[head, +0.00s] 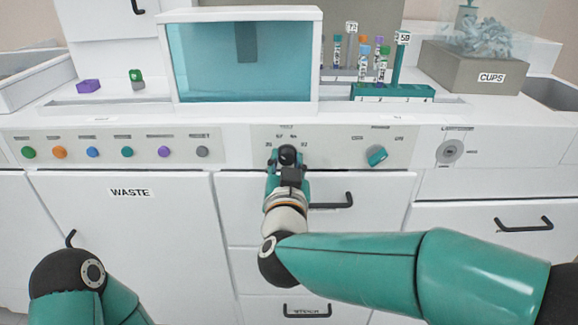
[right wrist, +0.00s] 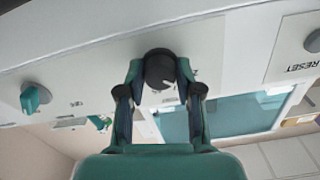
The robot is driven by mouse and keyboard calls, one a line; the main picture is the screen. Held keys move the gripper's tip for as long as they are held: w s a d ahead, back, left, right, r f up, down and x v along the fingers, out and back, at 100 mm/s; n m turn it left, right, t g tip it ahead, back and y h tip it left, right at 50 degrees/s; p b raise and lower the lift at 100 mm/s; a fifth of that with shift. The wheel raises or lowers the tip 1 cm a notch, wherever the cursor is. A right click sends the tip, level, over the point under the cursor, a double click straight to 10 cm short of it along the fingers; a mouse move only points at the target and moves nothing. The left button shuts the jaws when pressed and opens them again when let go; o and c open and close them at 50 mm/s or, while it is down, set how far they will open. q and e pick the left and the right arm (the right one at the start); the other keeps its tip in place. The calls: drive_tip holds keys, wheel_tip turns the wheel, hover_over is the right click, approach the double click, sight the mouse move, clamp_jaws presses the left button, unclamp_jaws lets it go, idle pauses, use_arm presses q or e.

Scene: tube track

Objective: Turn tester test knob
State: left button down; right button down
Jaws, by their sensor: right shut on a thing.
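The dark round test knob (head: 286,155) sits on the tester's front panel, below the teal-windowed box. It also shows in the right wrist view (right wrist: 160,68). My right gripper (head: 287,163) is at the panel with its two fingers on either side of the knob, shut on it; the wrist view shows a finger touching each side. The labels around the knob are too small to read. My left arm shows only at the bottom left, and its gripper is not in view.
A teal knob (head: 376,155) is right of the gripper and a grey dial (head: 450,151) farther right. Several coloured buttons (head: 94,152) line the left panel. A drawer handle (head: 332,201) juts out just below. Tube racks (head: 392,92) stand on the counter above.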

drive_tip(key=m+b, duration=0.1)
drive_tip(key=m, duration=0.2)
drive_tip(key=shift+w+r+b, duration=0.1)
drive_tip(key=shift+b, duration=0.25)
drive_tip(key=shift+d+r+m+b, duration=0.1)
drive_tip(key=shift+m+b, duration=0.5)
drive_tip(key=shift+m, duration=0.7)
drive_tip(key=c, duration=0.8)
unclamp_jaws()
drive_tip(key=shift+w, duration=0.15)
drive_tip(key=shift+o, duration=0.2)
drive_tip(key=shift+s+f, duration=0.2)
drive_tip(key=s, duration=1.1)
drive_tip(key=shift+s, duration=0.35)
